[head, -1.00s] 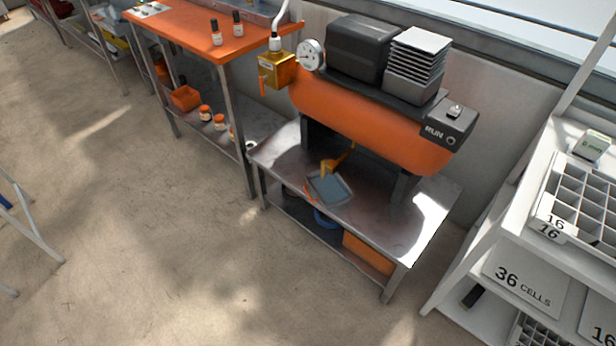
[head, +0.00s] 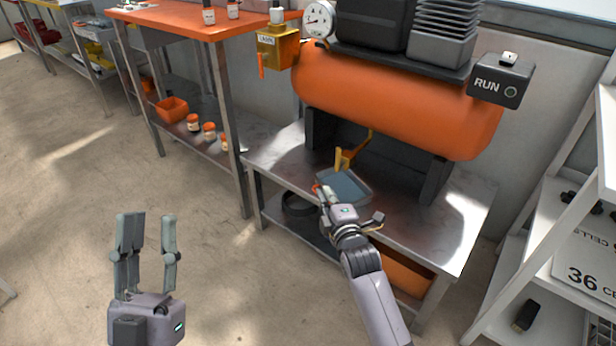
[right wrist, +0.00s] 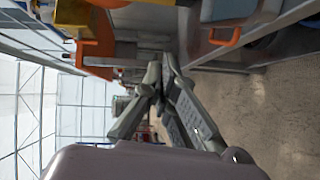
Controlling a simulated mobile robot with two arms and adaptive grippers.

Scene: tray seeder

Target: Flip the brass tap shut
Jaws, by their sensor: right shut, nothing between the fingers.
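Two brass-coloured fittings show in the head view. One is a slanted fitting (head: 344,158) low under the orange tank, above a blue-grey pan (head: 346,183). The other is a labelled block (head: 279,49) at the tank's left end with an orange lever (head: 261,66) hanging down. I cannot tell for certain which is the tap. My right gripper (head: 325,193) is shut and empty beside the pan's left edge; it partly covers an orange handle there. Its fingers (right wrist: 155,80) come together in the right wrist view, with the orange handle (right wrist: 226,38) apart from them. My left gripper (head: 149,218) is open and empty over the floor.
The orange tank (head: 395,100) stands on a metal bench (head: 425,225). An orange-topped table (head: 165,22) with bottles stands to the left, and white shelving (head: 545,235) to the right. The floor (head: 70,200) at the left is clear.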

